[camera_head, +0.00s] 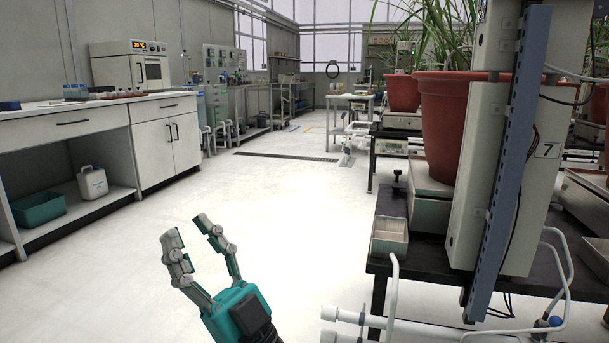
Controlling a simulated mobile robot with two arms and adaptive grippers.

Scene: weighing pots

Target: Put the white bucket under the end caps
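A white container with a handle (92,182) stands upright on the low shelf under the left counter. It may be the white bucket, but I cannot tell for sure. White pipe end caps (329,313) show at the bottom, left of the black table's front. The floor beneath them is partly out of frame. My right gripper (189,230) is open and empty, fingers pointing up, over the floor between the counter and the pipes. It is apart from both. My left gripper is out of view.
A green bin (38,208) sits beside the white container. The central floor is clear.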

